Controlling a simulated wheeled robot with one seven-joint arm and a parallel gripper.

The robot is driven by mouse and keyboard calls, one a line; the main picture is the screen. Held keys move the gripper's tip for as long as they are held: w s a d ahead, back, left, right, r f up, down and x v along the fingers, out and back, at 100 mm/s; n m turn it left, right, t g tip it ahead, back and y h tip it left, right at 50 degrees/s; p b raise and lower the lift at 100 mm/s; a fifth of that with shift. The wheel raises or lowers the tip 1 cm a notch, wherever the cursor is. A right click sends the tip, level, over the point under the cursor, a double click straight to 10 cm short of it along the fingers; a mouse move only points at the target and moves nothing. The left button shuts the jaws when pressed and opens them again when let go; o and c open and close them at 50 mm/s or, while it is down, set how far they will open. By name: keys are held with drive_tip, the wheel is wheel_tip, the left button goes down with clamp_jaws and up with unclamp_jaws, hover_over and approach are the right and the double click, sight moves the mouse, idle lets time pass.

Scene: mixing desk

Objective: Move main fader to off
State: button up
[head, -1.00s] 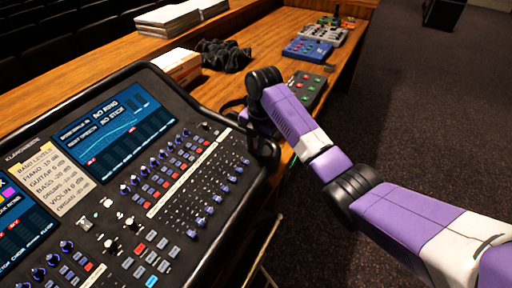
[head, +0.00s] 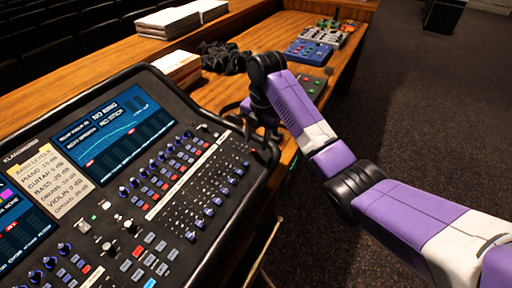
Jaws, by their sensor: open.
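The mixing desk (head: 165,200) fills the left and lower part of the head view, with a lit screen (head: 112,132) and rows of knobs and buttons. A row of blue-capped faders (head: 214,203) runs along its right part. I cannot tell which cap is the main fader. My gripper (head: 250,138) is open and empty, at the upper right edge of the desk, above and beyond the top end of the fader row. Whether it touches the desk cannot be told.
A paper list of band levels (head: 52,180) lies left of the screen. Dark carpet floor (head: 400,120) is open on the right.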

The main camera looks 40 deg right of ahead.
wheel_tip(320, 180, up, 3)
drive_tip(key=shift+s+r, duration=0.15)
idle(0.6)
